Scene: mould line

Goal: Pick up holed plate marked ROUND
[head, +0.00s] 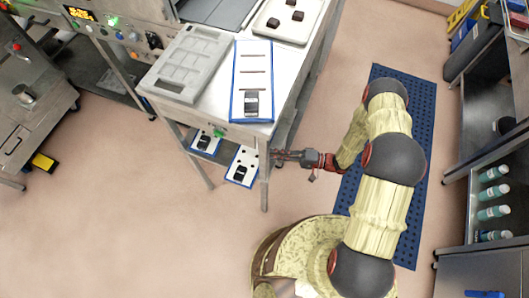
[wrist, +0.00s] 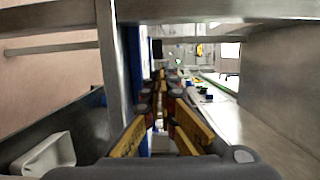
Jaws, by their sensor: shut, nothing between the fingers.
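A white plate with blue edges and dark round holes (head: 246,158) sticks out from the lower shelf of the steel table; its label is too small to read. A second white, blue-edged plate (head: 208,137) lies to its left, partly hidden under the tabletop. A third plate, with long slots (head: 252,60), lies on top of the table. My gripper (head: 279,157) is at the table's right front leg, to the right of the holed plate and apart from it. In the wrist view my gripper (wrist: 161,105) is shut and empty, its yellow-padded fingers pointing below the tabletop.
A grey mould tray (head: 186,65) and a white tray with dark pieces (head: 273,27) are on the table. The front leg (head: 265,187) stands close to my gripper. A blue mat (head: 417,105) lies on the floor at right. The floor in front is clear.

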